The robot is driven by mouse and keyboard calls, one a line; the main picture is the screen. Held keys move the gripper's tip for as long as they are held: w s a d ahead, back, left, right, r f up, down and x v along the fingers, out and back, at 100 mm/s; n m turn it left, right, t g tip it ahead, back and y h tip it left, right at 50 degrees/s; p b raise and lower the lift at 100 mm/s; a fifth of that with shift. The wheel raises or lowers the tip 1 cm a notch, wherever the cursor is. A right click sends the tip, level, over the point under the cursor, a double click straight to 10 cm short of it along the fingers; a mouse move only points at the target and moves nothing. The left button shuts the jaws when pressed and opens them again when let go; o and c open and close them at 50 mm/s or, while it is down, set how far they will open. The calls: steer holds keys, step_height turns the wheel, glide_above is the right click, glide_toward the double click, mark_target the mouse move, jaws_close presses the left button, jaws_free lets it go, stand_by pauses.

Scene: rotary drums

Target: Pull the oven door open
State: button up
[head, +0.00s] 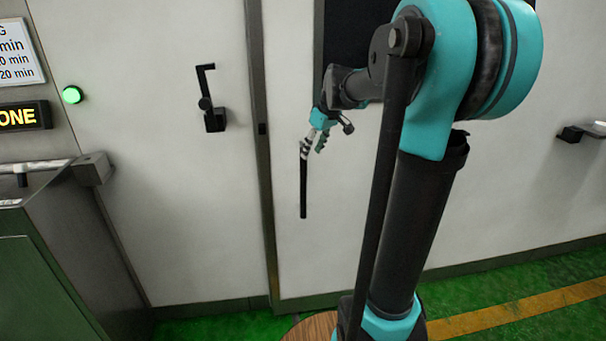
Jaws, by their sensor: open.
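A large white door panel (345,235) stands right of a grey vertical post, with a dark window at its top. A vertical black bar (303,190) like a handle shows in front of this panel. My gripper (313,143) is at the bar's upper end, small in the view. It is open. I cannot tell whether its fingers are around the bar, touch it or are only in front of it. Left of the post is another white panel (150,190) with a black lever handle (210,100), away from my gripper. Both panels look closed. I cannot tell which is the oven door.
A lit sign (22,116) reading "ONE" and a green lamp (72,95) are at the left. A green and grey machine (45,270) stands at lower left. A green floor (500,290) with a yellow stripe is open at lower right.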

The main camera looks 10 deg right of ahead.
mark_target(303, 173)
steer(key=x, duration=1.2)
steer(key=shift+r, duration=0.1)
steer(key=shift+c, duration=0.5)
jaws_close()
